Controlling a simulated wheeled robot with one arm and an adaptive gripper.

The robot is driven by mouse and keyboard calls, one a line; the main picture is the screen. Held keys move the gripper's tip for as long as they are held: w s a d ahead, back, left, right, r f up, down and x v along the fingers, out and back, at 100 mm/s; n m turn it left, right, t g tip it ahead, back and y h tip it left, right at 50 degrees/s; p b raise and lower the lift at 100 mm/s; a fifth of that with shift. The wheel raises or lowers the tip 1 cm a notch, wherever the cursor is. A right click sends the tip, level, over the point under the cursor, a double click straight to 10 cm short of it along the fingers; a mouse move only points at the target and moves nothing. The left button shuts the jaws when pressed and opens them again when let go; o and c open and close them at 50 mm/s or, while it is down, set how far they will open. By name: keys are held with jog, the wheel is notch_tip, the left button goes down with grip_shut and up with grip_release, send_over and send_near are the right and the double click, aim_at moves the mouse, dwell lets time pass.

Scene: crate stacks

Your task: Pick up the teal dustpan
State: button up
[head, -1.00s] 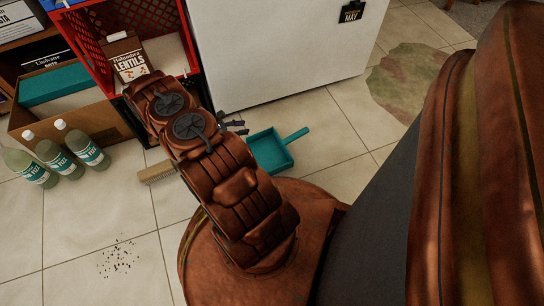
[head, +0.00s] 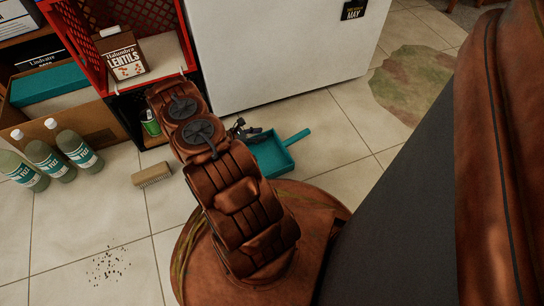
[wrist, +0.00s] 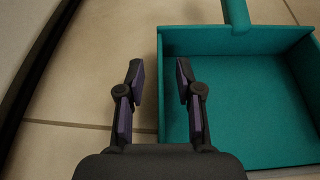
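The teal dustpan (head: 272,156) lies on the tiled floor just right of my arm in the head view, its handle pointing up and right. In the wrist view the dustpan (wrist: 250,110) fills the right side, its open tray facing up and its handle at the top. My gripper (wrist: 158,75) is open and empty. Its right finger overlaps the pan's left wall in the picture, and its left finger is over bare floor. I cannot tell whether it touches the pan. In the head view my gripper (head: 245,131) shows partly, beside the pan's left edge.
A white cabinet (head: 275,50) stands behind the dustpan. A red crate (head: 75,45) with a lentils box (head: 122,58) is at upper left. A brush (head: 152,175), several bottles (head: 42,160) and dark crumbs (head: 108,264) are on the floor at left. Floor right of the dustpan is clear.

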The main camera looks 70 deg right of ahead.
jog(key=shift+s+d+f, duration=0.1)
jog(key=shift+s+d, duration=0.1)
grip_shut()
dwell(0.5)
